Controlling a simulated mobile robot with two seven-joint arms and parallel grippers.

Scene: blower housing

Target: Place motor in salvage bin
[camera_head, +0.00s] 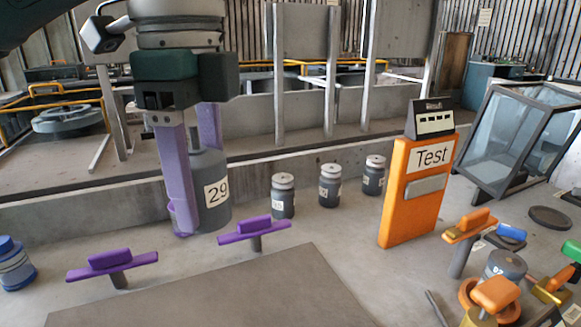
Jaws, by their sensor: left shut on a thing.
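A grey cylindrical motor (213,170) with a white "29" label stands upright near the concrete ledge, left of centre. My left gripper (191,200) comes down from above with its purple fingers. It is shut on the motor, one finger across its front and the other partly hidden behind it. Whether the motor's base touches the floor I cannot tell. No container is marked as the salvage bin; a dark-framed glass-sided box (517,135) stands at the right. My right gripper is not in view.
Several smaller grey canisters (283,198) stand right of the motor. An orange "Test" unit (412,205) stands beyond them. Purple-topped stands (254,231) are in front, by a bare grey slab (215,297). A blue canister (14,265) is far left. Orange parts (495,293) crowd the lower right.

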